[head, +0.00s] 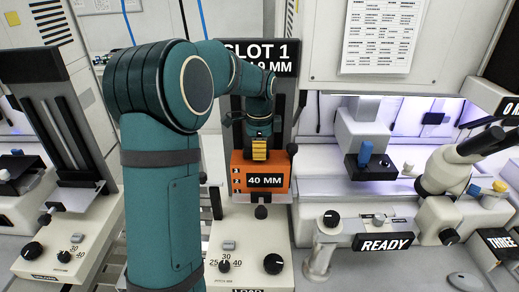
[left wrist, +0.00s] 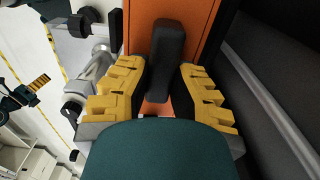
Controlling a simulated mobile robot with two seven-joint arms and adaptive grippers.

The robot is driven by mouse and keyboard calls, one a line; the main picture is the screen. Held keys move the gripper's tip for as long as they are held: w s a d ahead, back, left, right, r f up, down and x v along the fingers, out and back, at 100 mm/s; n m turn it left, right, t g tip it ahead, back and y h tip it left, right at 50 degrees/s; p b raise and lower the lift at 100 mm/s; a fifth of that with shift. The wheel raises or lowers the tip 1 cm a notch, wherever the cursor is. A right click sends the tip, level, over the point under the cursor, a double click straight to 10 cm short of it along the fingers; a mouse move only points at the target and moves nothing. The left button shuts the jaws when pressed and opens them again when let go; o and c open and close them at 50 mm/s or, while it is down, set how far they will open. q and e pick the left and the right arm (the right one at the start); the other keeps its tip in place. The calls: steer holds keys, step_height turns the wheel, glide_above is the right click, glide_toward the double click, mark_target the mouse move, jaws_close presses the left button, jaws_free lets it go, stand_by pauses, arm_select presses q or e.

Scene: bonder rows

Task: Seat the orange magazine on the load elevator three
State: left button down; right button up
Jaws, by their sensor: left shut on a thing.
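The orange magazine (head: 278,170), labelled 40 MM, stands upright in front of the dark back plate of the load elevator (head: 250,225) under the SLOT 1 sign. Its orange face and black handle (left wrist: 167,50) show close up in the left wrist view. My left gripper (head: 259,150) is at the top of the magazine, its yellow fingers (left wrist: 160,95) shut on the black handle. The magazine's underside contact is too small to tell. A dark gripper with yellow parts, seemingly my right one (left wrist: 36,90), shows small at the left wrist view's edge; its jaws are unclear.
A THREE sign (head: 498,242) is at the right edge. A bonder with a READY sign (head: 382,242) and a white microscope (head: 450,170) stands right of the elevator. Another elevator with a tilted dark plate (head: 62,135) stands at left. Knobs (head: 273,263) project from the elevator's front.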

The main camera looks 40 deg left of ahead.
stand_by(0.3)
arm_select(q)
steer(key=c, duration=0.9)
jaws_free()
steer(key=shift+f, duration=0.1)
steer(key=shift+o, duration=0.2)
step_height(320, 180, up, 12)
stand_by(0.7)
